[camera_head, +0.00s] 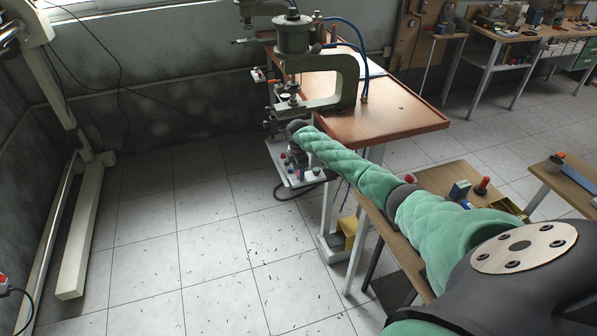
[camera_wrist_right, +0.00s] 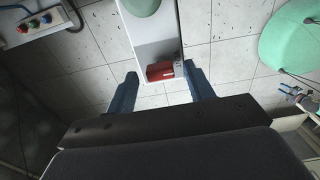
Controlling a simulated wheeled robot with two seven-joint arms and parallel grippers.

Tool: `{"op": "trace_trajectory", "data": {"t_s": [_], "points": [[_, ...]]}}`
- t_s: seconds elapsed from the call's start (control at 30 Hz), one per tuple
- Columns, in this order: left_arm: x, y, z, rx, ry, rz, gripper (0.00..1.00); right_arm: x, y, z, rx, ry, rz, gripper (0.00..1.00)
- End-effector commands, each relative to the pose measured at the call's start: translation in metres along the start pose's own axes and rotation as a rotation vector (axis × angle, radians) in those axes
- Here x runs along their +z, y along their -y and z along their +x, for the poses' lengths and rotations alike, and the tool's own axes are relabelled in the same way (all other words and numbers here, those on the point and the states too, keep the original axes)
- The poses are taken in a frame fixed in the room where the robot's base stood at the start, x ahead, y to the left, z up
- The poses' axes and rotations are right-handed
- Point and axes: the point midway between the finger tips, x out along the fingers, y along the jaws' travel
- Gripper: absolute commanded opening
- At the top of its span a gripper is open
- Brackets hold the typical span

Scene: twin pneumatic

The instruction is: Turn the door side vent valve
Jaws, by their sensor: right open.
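My right gripper (camera_wrist_right: 160,70) is open in the right wrist view, with one blue finger on each side of a small red cylindrical part (camera_wrist_right: 160,71). This part has a pale metal end and sits at the end of a light grey panel (camera_wrist_right: 153,38). It may be the vent valve; I cannot tell for certain. Gaps show between it and both fingers. In the head view my right arm reaches in from the lower right, and its wrist end is beside the press (camera_head: 293,38); the fingers are too small to make out there. My left gripper is out of view.
A box with coloured buttons (camera_wrist_right: 43,21) is at the upper left of the wrist view. The brown press table (camera_head: 395,118) is behind my arm. A smaller table with a red-handled object (camera_head: 482,186) is to the right.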

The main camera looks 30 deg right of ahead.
Motion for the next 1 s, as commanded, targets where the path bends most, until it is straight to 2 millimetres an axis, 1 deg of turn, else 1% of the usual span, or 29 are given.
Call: {"op": "trace_trajectory", "data": {"t_s": [0.07,0.2,0.4,0.53,0.7,1.0], "points": [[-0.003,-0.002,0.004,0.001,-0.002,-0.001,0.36,0.001,-0.001,-0.006,0.002,0.000,-0.001,0.53],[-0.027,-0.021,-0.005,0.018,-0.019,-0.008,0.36,0.001,-0.001,-0.026,0.004,0.001,0.000,0.53],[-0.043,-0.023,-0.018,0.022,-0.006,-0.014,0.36,0.001,-0.001,-0.053,0.003,0.001,-0.001,0.53],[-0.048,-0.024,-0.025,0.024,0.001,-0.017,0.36,0.001,-0.001,-0.066,0.001,0.000,0.000,0.53],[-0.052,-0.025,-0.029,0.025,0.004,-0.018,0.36,0.001,-0.001,-0.073,0.001,0.000,0.001,0.53],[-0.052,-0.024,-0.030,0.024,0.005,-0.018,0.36,0.001,-0.001,-0.074,0.001,0.000,0.000,0.53]]}}
